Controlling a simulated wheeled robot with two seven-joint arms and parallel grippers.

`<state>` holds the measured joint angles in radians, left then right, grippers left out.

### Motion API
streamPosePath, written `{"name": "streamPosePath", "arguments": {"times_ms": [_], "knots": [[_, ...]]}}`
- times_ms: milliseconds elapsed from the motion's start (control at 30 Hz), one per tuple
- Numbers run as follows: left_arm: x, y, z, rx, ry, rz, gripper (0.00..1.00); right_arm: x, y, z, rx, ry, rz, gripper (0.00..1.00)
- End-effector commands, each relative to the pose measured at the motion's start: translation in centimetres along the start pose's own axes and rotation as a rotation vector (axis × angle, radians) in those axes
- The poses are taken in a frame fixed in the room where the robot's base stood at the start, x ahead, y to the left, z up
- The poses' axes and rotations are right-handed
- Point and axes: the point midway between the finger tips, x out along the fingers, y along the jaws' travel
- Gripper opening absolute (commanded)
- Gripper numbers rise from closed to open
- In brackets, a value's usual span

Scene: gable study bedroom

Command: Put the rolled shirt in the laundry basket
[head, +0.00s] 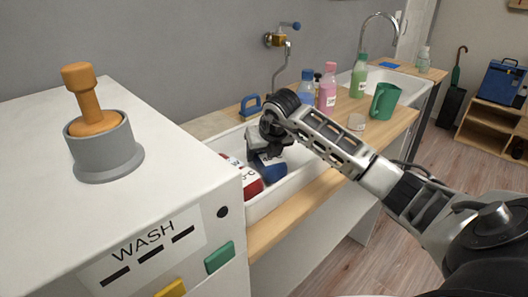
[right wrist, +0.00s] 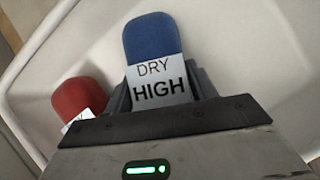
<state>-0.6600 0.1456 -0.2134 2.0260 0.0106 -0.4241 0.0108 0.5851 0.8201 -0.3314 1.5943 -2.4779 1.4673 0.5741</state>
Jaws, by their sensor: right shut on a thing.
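A blue rolled cloth (head: 268,170) with a white label sits low in the white basin (head: 290,192). In the right wrist view the blue roll (right wrist: 152,38) carries the words "DRY HIGH" and lies between my fingers. My right gripper (right wrist: 160,88) is shut on it; in the head view the gripper (head: 270,148) points down into the basin and partly hides it. A red roll (head: 248,180) with a white label lies to its left, apart from the fingers, and shows in the right wrist view (right wrist: 80,98). No laundry basket can be made out. My left gripper is out of view.
A white machine marked WASH (head: 150,235) stands at left, with an orange plunger-like object (head: 82,100) in a grey cup on top.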

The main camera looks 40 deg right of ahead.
Motion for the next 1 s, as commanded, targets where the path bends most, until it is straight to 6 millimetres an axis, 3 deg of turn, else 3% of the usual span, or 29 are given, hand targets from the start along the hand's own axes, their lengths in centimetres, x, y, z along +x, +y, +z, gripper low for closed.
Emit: {"name": "streamPosePath", "arguments": {"times_ms": [200, 233, 300, 667, 767, 1000], "knots": [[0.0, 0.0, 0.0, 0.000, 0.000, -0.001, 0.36, 0.3, -0.1, -0.1, 0.001, -0.002, 0.000, 0.30], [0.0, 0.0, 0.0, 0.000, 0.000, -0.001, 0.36, 0.4, -0.1, -0.2, 0.000, -0.001, -0.001, 0.62], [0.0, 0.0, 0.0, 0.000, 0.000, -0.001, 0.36, 0.4, 0.0, -0.2, 0.000, 0.000, -0.001, 0.79], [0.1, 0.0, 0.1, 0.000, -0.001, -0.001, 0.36, -0.2, -0.1, -0.1, 0.000, -0.003, 0.000, 0.79], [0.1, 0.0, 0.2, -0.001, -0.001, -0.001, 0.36, -1.4, -0.1, -0.1, -0.001, -0.005, 0.001, 0.79], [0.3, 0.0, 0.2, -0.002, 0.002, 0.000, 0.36, -6.6, -0.1, -0.1, -0.002, -0.008, -0.001, 0.79]]}}
